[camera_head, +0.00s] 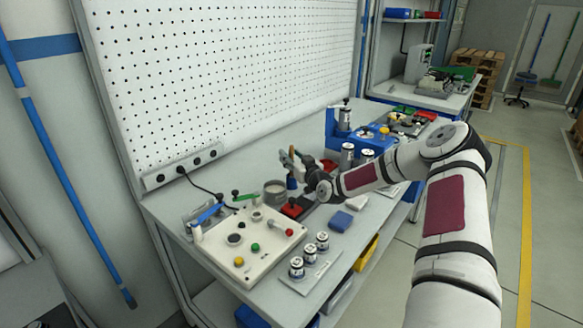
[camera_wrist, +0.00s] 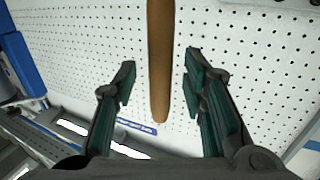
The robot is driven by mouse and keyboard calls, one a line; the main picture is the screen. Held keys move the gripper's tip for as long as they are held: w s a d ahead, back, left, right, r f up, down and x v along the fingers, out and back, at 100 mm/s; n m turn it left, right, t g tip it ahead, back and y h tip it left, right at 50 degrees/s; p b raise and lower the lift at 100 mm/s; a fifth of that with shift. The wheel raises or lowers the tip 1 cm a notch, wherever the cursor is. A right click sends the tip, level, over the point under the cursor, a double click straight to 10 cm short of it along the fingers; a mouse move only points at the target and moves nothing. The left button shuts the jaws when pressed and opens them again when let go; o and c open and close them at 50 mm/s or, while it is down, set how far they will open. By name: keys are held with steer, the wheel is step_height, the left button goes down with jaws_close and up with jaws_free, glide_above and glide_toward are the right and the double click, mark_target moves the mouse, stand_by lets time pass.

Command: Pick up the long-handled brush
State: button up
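The long-handled brush shows in the wrist view as a brown wooden handle (camera_wrist: 160,60). It runs down from the top edge and ends in a rounded tip near the middle. My gripper (camera_wrist: 160,82) is open, with one dark green-padded finger on each side of the handle. A gap shows on both sides, so neither finger appears to touch it. The brush's head is outside the wrist view. In the head view my gripper (camera_head: 292,160) is above the bench, with a small brown piece of the handle at its fingers; much of the brush is hidden or too small to tell.
A white pegboard (camera_head: 220,70) stands behind the bench. Below my gripper are a grey round pot (camera_head: 275,190) and a red-topped black block (camera_head: 293,208). A control panel (camera_head: 248,243) and several small metal cans lie nearer; a blue fixture (camera_head: 338,135) stands to the right.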

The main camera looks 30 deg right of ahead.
jaws_close()
